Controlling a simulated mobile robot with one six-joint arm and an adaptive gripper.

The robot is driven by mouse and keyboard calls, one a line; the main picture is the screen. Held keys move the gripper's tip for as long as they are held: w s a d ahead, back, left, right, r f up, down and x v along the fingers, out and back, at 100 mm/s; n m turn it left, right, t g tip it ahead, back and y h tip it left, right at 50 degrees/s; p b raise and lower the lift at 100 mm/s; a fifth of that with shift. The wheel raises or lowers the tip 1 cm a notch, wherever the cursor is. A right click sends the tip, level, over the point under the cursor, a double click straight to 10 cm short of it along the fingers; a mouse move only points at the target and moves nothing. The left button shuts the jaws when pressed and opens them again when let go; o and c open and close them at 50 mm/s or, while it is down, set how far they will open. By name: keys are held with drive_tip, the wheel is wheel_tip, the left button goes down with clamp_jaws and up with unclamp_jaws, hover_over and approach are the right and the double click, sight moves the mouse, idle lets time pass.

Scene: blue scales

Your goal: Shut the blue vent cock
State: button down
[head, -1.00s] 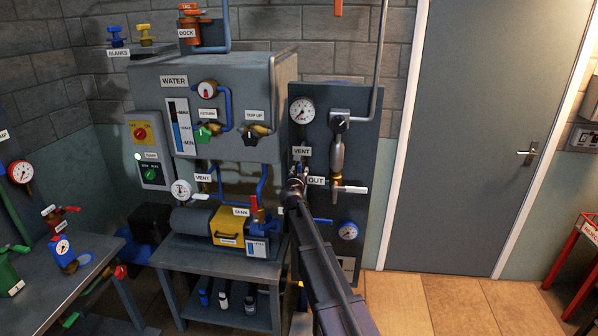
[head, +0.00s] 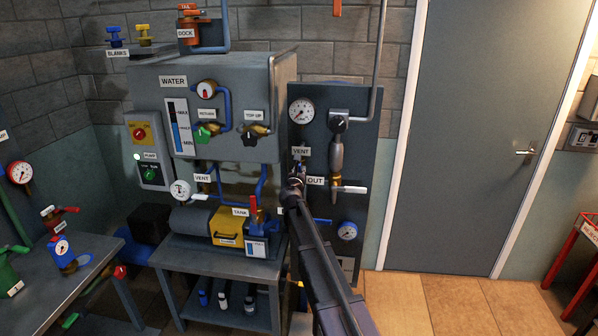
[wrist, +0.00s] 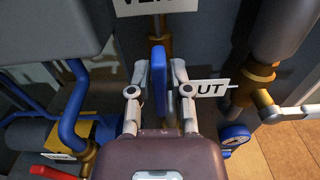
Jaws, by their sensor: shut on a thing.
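The blue vent cock's handle (wrist: 159,82) stands between my fingers in the wrist view, seen nearly edge-on. Its brass body (wrist: 159,45) is just beyond, below the VENT label (wrist: 155,5). My gripper (wrist: 160,70) has one finger on each side of the blue handle and is shut on it. In the head view my gripper (head: 297,176) is at the dark panel, under the VENT label (head: 301,151). My gripper and arm hide most of the cock there.
The OUT label (head: 315,181) and a white-handled cock (head: 350,189) are close to the right. A blue-rimmed gauge (head: 347,231) is lower on the panel (head: 360,130). The grey water tank (head: 225,150) juts out on the left, with blue pipes beneath it.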

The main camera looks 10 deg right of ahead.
drive_tip(key=shift+m, duration=0.4)
drive_tip(key=m, duration=0.3)
drive_tip(key=shift+d, duration=0.1)
drive_tip(key=m, duration=0.5)
drive_tip(key=shift+d+f, duration=0.1)
drive_tip(key=m, duration=0.4)
drive_tip(key=shift+f+m, duration=0.1)
drive_tip(key=shift+m, duration=0.2)
drive_tip(key=m, duration=0.4)
drive_tip(key=shift+f+b, duration=0.1)
drive_tip(key=shift+b, duration=0.2)
drive_tip(key=shift+m, duration=0.3)
drive_tip(key=c, duration=0.7)
unclamp_jaws()
drive_tip(key=shift+d, duration=0.1)
